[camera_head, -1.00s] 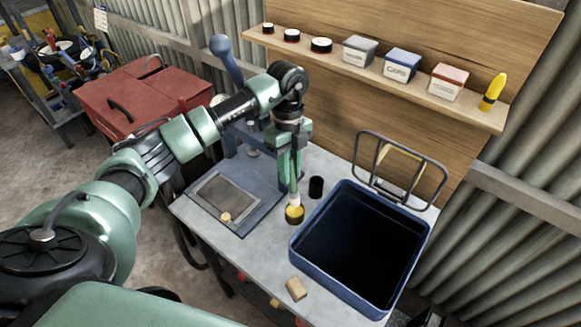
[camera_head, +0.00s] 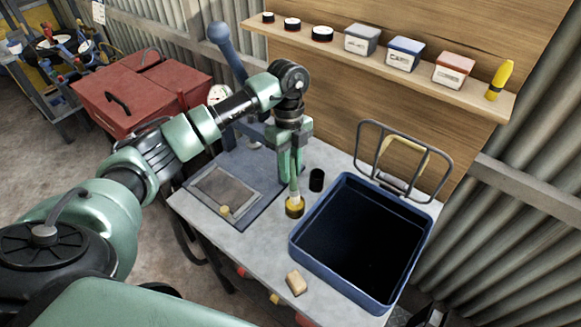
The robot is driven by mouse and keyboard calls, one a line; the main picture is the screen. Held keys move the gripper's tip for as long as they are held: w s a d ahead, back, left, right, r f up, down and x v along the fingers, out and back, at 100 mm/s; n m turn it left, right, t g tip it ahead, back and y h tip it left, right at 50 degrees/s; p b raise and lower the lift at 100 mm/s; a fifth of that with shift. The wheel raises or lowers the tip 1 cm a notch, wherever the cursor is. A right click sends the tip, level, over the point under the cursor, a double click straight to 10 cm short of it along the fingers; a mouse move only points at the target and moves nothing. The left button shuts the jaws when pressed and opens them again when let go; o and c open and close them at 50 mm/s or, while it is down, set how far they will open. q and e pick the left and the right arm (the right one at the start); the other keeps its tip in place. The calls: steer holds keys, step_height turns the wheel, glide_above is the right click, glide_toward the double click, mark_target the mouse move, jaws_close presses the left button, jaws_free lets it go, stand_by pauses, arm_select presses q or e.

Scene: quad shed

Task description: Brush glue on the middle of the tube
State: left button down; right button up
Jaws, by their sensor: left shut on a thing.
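My left gripper (camera_head: 291,166) points down over the bench and is shut on a slim upright tool, seemingly a brush, mostly hidden by the fingers. Its pale lower part (camera_head: 295,196) meets a small pot with a yellow rim (camera_head: 294,209). I cannot tell whether the tip is inside the pot or just above it. A flat grey-brown piece (camera_head: 226,187) lies on the blue base plate (camera_head: 262,190) to the left. I cannot tell whether it is the tube. My right gripper is not in view.
A blue open tub (camera_head: 297,246) with a dark inside fills the bench's right side; a wire rack (camera_head: 447,165) stands behind it. A black cup (camera_head: 317,180), a tan block (camera_head: 296,282) and a small yellow piece (camera_head: 224,210) stand nearby. A lever (camera_head: 232,60) rises behind my arm.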

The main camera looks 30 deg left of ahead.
arm_select(q)
steer(key=shift+f+b, duration=0.35)
steer(key=shift+f, duration=0.3)
stand_by(0.4)
stand_by(1.1)
steer(key=shift+s+d+p+v, duration=0.15)
steer(key=shift+s+p+v, duration=0.05)
steer(key=shift+p+v, duration=0.9)
steer(key=shift+s+d+p+v, duration=0.15)
steer(key=shift+s+p+v, duration=0.05)
steer(key=shift+p+v, duration=0.9)
steer(key=shift+s+d+p+v, duration=0.1)
steer(key=shift+s+p+v, duration=0.1)
steer(key=shift+p+v, duration=0.85)
steer(key=shift+r, duration=0.3)
